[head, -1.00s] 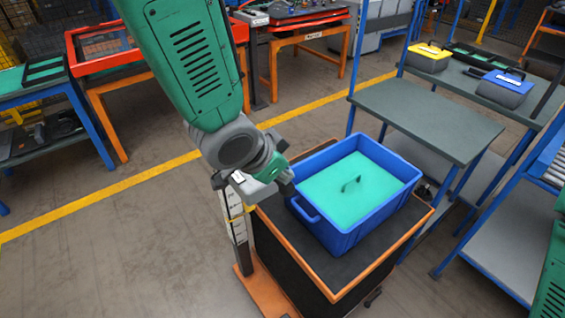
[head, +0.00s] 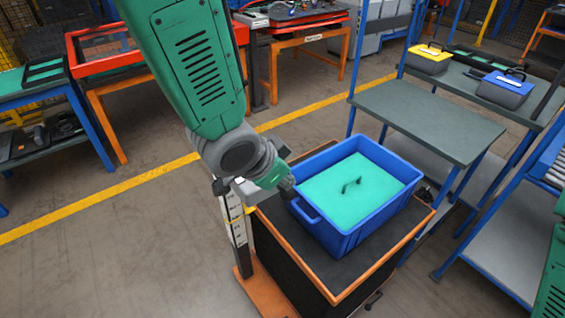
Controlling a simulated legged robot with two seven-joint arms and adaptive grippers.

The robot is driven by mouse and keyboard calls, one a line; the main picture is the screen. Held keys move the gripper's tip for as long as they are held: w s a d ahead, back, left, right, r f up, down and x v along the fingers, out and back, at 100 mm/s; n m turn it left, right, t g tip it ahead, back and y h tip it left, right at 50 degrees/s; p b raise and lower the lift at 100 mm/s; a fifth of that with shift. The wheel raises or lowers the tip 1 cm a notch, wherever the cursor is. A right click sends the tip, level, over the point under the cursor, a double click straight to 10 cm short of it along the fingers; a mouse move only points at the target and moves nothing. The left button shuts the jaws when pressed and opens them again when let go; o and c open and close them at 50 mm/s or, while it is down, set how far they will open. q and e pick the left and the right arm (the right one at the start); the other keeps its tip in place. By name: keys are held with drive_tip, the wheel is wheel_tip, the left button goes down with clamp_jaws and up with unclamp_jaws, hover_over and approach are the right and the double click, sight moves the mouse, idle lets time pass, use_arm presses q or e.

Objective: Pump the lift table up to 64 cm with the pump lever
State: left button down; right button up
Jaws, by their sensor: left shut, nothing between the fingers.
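The lift table (head: 345,285) stands in the lower middle, with a dark top and an orange rim. A blue crate (head: 345,243) with a green lid or insert and a small dark handle sits on it. A white height scale (head: 235,222) with dark marks stands upright at the table's left corner. My left gripper (head: 287,186) is shut and empty, at the crate's left corner and above the scale; I cannot tell whether it touches the crate. The pump lever is not clearly seen. My right gripper is out of view; only green arm shows at the right edge.
A grey-topped shelf bench (head: 425,115) with blue legs stands just right of the lift table. Yellow (head: 428,60) and blue (head: 503,88) toolboxes stand behind it. Orange and blue benches line the back left. The floor at left is clear, crossed by a yellow line (head: 110,192).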

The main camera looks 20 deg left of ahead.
use_arm(q)
drive_tip(key=shift+s+d+f, duration=0.15)
drive_tip(key=shift+f, duration=0.3)
idle(0.3)
drive_tip(key=shift+r, duration=0.15)
idle(0.4)
drive_tip(key=shift+w+a+r+p, duration=0.25)
drive_tip(key=shift+a+r+p, duration=0.1)
drive_tip(key=shift+r+p, duration=0.7)
drive_tip(key=shift+w+a+r+p, duration=0.3)
drive_tip(key=shift+a+r+p, duration=0.05)
drive_tip(key=shift+r+p, duration=0.7)
drive_tip(key=shift+w+a+r+p, duration=0.25)
drive_tip(key=shift+a+r+p, duration=0.1)
drive_tip(key=shift+r+p, duration=0.7)
drive_tip(key=shift+r, duration=0.15)
drive_tip(key=r+p, duration=0.1)
drive_tip(key=a+r+p, duration=0.1)
drive_tip(key=r, duration=0.1)
drive_tip(key=w+r+p, duration=0.1)
drive_tip(key=p, duration=0.1)
drive_tip(key=shift+a+r, duration=0.2)
drive_tip(key=shift+r, duration=0.1)
